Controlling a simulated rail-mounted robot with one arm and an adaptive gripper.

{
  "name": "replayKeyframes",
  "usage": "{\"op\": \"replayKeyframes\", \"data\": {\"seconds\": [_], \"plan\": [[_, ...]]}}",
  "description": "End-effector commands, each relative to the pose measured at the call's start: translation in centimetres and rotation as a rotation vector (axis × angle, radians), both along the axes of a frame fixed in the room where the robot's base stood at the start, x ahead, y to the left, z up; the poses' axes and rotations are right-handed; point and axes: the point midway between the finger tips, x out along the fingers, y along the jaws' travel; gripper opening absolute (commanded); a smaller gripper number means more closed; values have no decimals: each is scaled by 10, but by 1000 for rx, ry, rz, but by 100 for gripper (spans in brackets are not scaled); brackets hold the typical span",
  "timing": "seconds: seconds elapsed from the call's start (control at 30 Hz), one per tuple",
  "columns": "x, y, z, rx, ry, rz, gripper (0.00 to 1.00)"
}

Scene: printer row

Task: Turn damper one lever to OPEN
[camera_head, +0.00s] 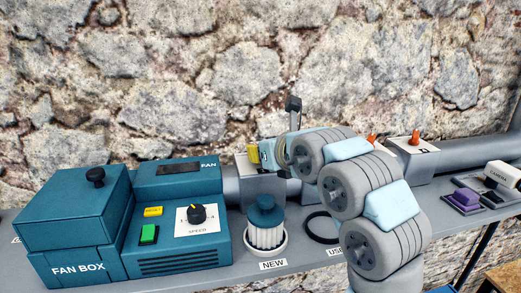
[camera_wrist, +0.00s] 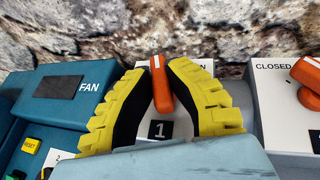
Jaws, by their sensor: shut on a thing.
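The orange damper one lever (camera_wrist: 161,88), with a white stripe at its top, stands nearly upright in the wrist view, tilted slightly left. Its white plate carries a black "1" tag (camera_wrist: 161,129). My gripper (camera_wrist: 160,73) has yellow fingers with black pads, one on each side of the lever, shut on it. Any OPEN or CLOSED marking on this plate is hidden. In the head view my gripper (camera_head: 254,154) is at the grey damper one box (camera_head: 243,168), and the lever is hidden behind it.
A second orange lever (camera_wrist: 307,76) with a CLOSED label is at the right in the wrist view. In the head view, the teal fan unit (camera_head: 178,215) is left of my gripper, and a filter marked NEW (camera_head: 265,235) stands below it. Another damper box (camera_head: 409,160) is farther right.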

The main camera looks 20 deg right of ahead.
Motion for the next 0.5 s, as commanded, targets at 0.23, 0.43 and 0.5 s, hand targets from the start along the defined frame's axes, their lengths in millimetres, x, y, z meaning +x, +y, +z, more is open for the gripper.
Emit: {"op": "replayKeyframes", "data": {"seconds": [0.23, 0.43, 0.5], "plan": [[0, 4, 0, -5, 1, -146, 0], [1, 5, -1, -4, 2, -287, 0], [1, 5, -2, -4, 3, -340, 0]]}}
